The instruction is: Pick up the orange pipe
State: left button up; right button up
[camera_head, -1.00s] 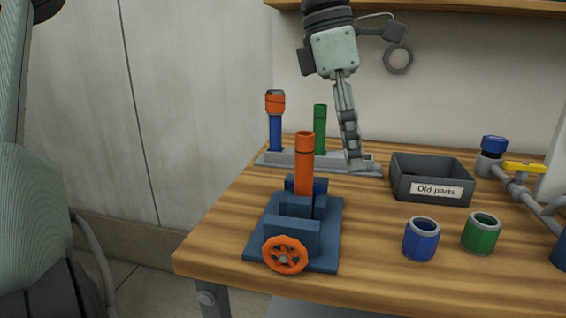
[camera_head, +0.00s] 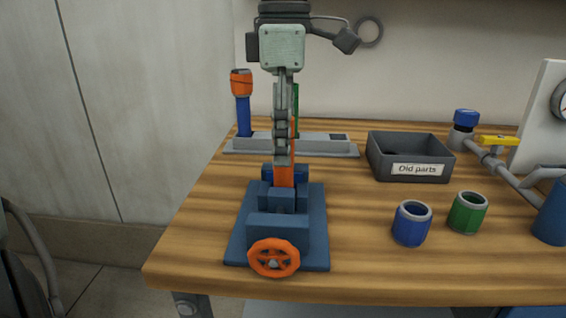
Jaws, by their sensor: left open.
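The orange pipe (camera_head: 284,177) stands upright in the blue vise (camera_head: 283,226) with the orange handwheel (camera_head: 274,258) at its front. My left gripper (camera_head: 282,158) is open and points down, lined up with the pipe. Its fingers hide most of the pipe's upper part; a thin orange strip shows to their right. I cannot tell whether the fingers touch the pipe. My right gripper is not in view.
Behind stands a grey rack (camera_head: 246,147) with a blue, orange-topped pipe (camera_head: 242,104) and a mostly hidden green pipe (camera_head: 297,97). To the right are the "Old parts" bin (camera_head: 419,170), blue (camera_head: 411,226) and green (camera_head: 467,215) couplings, and grey piping with a yellow-handled valve (camera_head: 499,142).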

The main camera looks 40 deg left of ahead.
aim_at(283, 177)
pick_arm(q)
jog(key=shift+w+a+f, duration=0.1)
jog(key=shift+f, duration=1.3)
grip_shut()
jog(key=shift+r, duration=0.1)
